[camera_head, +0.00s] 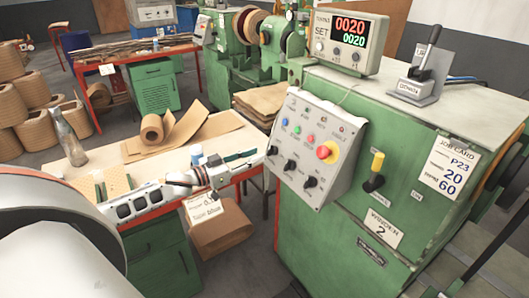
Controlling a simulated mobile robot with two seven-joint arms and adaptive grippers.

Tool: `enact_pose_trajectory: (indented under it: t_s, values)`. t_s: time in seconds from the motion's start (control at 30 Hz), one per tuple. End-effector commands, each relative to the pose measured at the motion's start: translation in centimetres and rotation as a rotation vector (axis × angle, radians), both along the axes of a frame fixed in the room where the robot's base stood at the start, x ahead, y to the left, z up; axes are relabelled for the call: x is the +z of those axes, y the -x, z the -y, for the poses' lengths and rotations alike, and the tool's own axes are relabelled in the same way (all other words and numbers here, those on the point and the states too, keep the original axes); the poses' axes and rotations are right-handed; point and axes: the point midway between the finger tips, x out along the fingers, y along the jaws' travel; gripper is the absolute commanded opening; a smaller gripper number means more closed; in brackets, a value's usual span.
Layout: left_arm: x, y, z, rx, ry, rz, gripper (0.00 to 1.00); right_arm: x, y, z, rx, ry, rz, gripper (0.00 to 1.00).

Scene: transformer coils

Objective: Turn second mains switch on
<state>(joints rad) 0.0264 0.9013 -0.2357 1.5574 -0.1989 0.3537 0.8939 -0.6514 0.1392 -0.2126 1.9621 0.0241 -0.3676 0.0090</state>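The mains switch (375,172) is on the front of the green machine marked as winder 2 (383,228). It has a yellow handle on a dark base, and the handle points up, tilted slightly right. Small labels near it are too small to read. My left arm comes in from the lower left, and its gripper (222,174) is over the front edge of the workbench, well left of the switch and apart from it. Its fingers are small and seen side-on, so I cannot tell whether they are open. My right gripper is not in view.
A counter display (346,42) and a lever unit (424,75) stand on top. The workbench (222,128) holds paper rolls and a bottle.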

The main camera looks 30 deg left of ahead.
Motion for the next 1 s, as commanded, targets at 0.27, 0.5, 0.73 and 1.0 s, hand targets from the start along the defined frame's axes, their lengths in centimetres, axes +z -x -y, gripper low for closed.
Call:
enact_pose_trajectory:
  t_s: [0.27,0.5,0.73,1.0]
  values:
    - [0.0,-3.2,1.3,0.002,-0.001,0.001,0.24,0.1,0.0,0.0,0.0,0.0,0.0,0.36]
    - [0.0,-4.2,1.7,0.001,-0.001,-0.001,0.24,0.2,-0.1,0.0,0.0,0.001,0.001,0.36]
    - [-0.1,-4.3,1.8,0.001,-0.002,-0.001,0.24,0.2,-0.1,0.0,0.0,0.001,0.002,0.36]
    - [-0.1,-4.3,1.8,0.001,-0.003,-0.001,0.0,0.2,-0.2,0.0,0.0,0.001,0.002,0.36]
